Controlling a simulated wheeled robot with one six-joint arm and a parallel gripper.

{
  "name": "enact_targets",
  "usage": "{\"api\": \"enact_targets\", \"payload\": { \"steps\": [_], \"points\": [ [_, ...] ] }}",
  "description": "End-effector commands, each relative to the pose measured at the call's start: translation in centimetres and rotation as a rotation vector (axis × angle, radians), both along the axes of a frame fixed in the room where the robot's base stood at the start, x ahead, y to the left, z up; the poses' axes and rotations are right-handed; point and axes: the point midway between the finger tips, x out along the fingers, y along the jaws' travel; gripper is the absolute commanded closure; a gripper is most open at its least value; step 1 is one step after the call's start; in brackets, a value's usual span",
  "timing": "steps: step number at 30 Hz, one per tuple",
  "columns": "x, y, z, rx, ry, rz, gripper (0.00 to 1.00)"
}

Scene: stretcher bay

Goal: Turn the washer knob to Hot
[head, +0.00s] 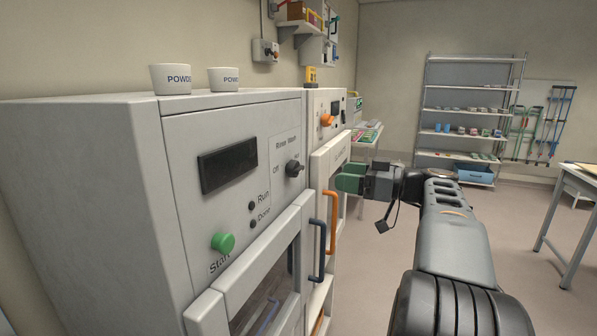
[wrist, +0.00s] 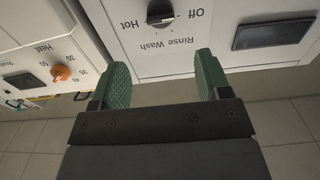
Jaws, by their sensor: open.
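The washer (head: 230,170) is the pale cabinet at the left of the head view. Its black knob (head: 293,168) is at the panel's upper right, with "Off" to its left and "Rinse Wash" above. In the wrist view the panel is upside down; the knob (wrist: 160,12) is at the top edge, partly cut off, between "Hot" on the left and "Off" on the right. A pale mark on the knob seems to face Off. My gripper (head: 350,178) has green fingers and is right of the knob, apart from it. Its open, empty fingers (wrist: 162,72) show in the wrist view.
A second machine with an orange knob (head: 327,120) stands beyond the washer. A blue handle (head: 318,250) and an orange handle (head: 331,222) stick out below the panels. Two white cups (head: 171,79) stand on top. Open floor lies to the right, before a table (head: 575,195).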

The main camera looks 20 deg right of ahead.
Motion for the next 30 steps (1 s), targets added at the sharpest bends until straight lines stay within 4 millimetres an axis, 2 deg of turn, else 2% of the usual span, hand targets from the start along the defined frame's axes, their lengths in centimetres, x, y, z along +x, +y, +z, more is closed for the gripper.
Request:
{"api": "enact_targets", "payload": {
  "steps": [9, 15, 21, 30],
  "points": [
    [4.5, 4.3, 0.2, 0.002, 0.002, 0.005, 0.3],
    [6.9, 6.5, 0.1, 0.002, 0.004, 0.003, 0.3],
    [8.4, 7.8, 0.1, 0.002, 0.004, 0.0, 0.3],
    [9.1, 8.4, 0.0, 0.002, 0.004, -0.001, 0.3]
  ]
}}
